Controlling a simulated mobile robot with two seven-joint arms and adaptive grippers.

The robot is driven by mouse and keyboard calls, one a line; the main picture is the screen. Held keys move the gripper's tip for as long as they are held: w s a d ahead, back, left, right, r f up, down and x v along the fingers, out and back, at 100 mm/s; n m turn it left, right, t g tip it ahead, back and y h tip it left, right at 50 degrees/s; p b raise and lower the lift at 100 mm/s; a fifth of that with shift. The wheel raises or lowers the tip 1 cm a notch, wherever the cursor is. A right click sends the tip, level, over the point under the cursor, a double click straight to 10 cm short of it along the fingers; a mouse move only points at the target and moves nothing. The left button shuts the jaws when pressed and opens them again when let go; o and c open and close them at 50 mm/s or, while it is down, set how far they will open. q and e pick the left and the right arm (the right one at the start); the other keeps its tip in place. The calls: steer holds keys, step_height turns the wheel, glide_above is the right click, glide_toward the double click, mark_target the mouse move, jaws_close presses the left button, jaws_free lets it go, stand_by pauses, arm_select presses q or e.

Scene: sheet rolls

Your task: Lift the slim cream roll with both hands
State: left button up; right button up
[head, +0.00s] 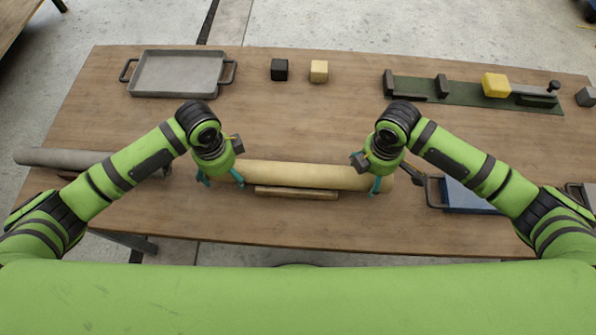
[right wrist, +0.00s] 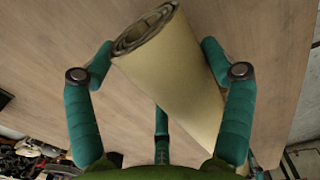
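The slim cream roll (head: 300,175) lies left to right near the front of the table in the head view. My left gripper (head: 220,178) is over its left end with its teal fingers spread, and partly hides that end. My right gripper (head: 377,184) is at the right end, mostly hidden by its own wrist. In the right wrist view, the roll (right wrist: 172,70) runs between the spread teal fingers (right wrist: 158,48), its coiled end at the top. The fingertips are close to its sides; contact cannot be told.
A low wooden block (head: 296,193) sits at the roll's front side. A grey roll (head: 60,157) lies at left, a blue tray (head: 468,196) at right. The table's middle is clear.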

arm_select(q)
steer(key=c, duration=0.6)
arm_select(e)
steer(key=c, duration=0.6)
